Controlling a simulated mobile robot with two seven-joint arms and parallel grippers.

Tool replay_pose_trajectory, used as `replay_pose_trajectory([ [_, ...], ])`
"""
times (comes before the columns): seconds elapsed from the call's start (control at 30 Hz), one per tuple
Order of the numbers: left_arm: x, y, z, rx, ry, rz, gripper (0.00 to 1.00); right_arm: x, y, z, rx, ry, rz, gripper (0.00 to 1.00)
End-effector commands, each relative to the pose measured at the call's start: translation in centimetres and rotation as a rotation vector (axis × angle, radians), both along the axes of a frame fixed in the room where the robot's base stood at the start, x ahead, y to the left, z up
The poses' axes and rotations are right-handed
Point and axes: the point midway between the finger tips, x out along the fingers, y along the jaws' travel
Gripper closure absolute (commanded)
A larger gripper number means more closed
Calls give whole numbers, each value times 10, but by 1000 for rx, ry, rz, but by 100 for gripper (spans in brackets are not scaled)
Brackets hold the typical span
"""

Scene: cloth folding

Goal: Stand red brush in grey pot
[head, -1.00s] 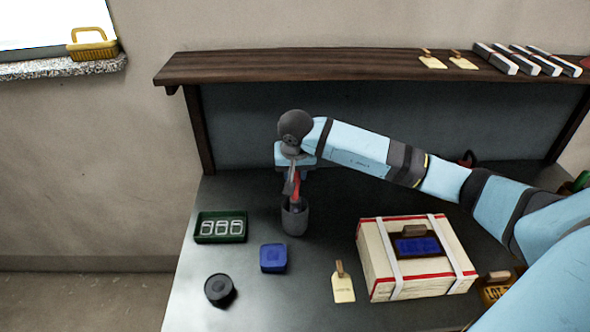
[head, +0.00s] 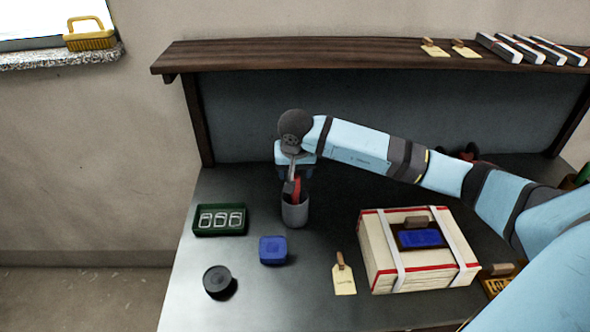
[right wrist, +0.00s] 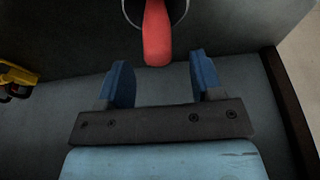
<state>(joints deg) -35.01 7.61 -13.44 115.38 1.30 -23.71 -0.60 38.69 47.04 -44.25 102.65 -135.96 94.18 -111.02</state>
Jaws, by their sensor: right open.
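The grey pot (head: 295,214) stands upright on the dark table, left of the box. The red brush (head: 297,188) stands in the pot with its red part rising above the rim. In the right wrist view the red brush (right wrist: 157,35) sticks out of the round pot opening (right wrist: 183,10), just beyond my fingertips. My right gripper (right wrist: 161,78) is open, with its two blue fingers apart and nothing between them. In the head view my right gripper (head: 291,172) is at the brush, just above the pot. The brush's lower end is hidden inside the pot. My left gripper does not show.
A green tray (head: 197,231) with pale clips, a blue container (head: 273,250) and a black round lid (head: 218,281) lie left and in front. A strapped box (head: 375,255) and a tag (head: 344,280) are at right. A wooden shelf (head: 300,60) runs behind my arm.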

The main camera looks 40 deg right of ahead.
Motion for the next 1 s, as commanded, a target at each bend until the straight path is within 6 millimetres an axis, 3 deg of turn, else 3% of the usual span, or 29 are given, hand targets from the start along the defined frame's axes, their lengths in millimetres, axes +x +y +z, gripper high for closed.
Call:
replay_pose_trajectory([
  [0.27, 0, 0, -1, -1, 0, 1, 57, -2, 2, 14, 0, -5, 3, 40],
  [0.7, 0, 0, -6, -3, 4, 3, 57, -24, 16, 105, -1, -4, 2, 40],
  [1.0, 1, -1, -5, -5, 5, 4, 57, -32, 20, 132, 0, 0, 1, 40],
])
